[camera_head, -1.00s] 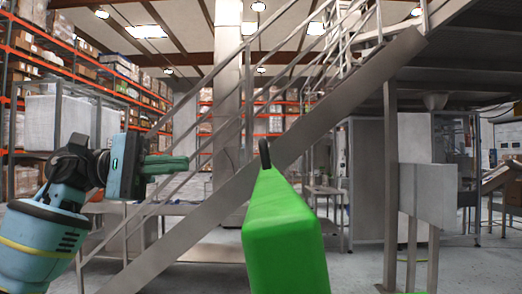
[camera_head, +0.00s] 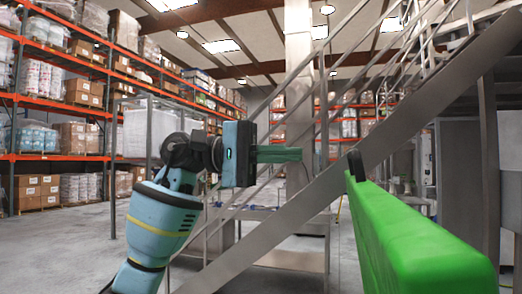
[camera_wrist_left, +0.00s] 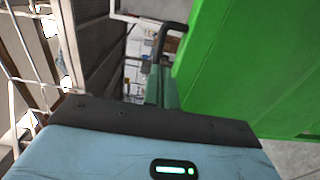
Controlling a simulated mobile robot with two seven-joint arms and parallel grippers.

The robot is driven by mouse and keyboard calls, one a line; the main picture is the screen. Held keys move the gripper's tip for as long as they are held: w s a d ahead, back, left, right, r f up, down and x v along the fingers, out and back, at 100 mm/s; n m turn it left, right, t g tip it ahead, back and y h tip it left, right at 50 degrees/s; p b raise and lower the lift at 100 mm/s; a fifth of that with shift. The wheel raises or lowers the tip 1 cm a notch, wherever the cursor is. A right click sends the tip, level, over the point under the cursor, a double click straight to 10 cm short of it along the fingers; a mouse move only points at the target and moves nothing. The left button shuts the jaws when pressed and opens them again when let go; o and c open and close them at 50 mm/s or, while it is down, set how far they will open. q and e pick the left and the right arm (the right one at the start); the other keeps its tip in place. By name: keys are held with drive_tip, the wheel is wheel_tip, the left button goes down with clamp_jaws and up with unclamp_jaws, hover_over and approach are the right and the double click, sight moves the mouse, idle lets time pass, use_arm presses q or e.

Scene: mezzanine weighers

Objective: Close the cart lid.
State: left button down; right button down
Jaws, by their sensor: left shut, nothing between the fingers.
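The green cart lid (camera_head: 420,245) stands raised at the lower right of the head view, seen nearly edge-on. A black handle (camera_head: 356,165) sticks up at its far end. In the left wrist view the lid (camera_wrist_left: 255,70) fills the upper right, with the black handle (camera_wrist_left: 172,38) at its left edge. My left gripper (camera_head: 300,154) is shut and empty, its green fingers pointing right toward the handle. In the head view a gap shows between them. In the wrist view the fingertips (camera_wrist_left: 160,72) appear just below the handle; contact cannot be told. The cart body is not seen.
A metal staircase (camera_head: 290,225) slants up to the right behind the gripper and lid. Orange racks with boxes (camera_head: 85,100) stand at the left. A wire-framed container (camera_head: 150,130) stands behind my left arm. Open floor (camera_head: 60,245) shows at the lower left.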

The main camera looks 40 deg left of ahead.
use_arm(q)
drive_tip(key=p+x, duration=0.1)
drive_tip(key=x, duration=0.6)
use_arm(e)
drive_tip(key=shift+w+d+r, duration=0.1)
drive_tip(key=shift+w+r, duration=0.2)
drive_tip(key=shift+r, duration=0.45)
use_arm(q)
drive_tip(key=shift+d, duration=0.1)
use_arm(e)
drive_tip(key=shift+w+d+r, duration=0.1)
drive_tip(key=shift+w+r, duration=0.1)
drive_tip(key=shift+w, duration=0.1)
